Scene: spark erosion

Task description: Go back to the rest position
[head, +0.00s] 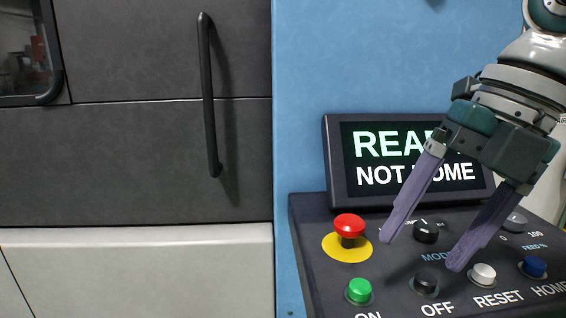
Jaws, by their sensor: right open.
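My right gripper (420,252) is in the head view at the right, its arm coming from the upper right. Its two purple fingers are spread apart with nothing between them. They hang over the control panel (312,262), in front of the mode knob (426,231) and above the black OFF button (426,281). I cannot tell whether a fingertip touches the panel. The display (362,182) behind it reads "NOT HOME" under a partly hidden word beginning "REA". My left gripper is not in view.
The panel also has a red emergency button (349,226), a green ON button (359,290), a white RESET button (483,274) and a blue HOME button (534,267). A dark machine door with a vertical handle (208,95) fills the left. The space before the door is clear.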

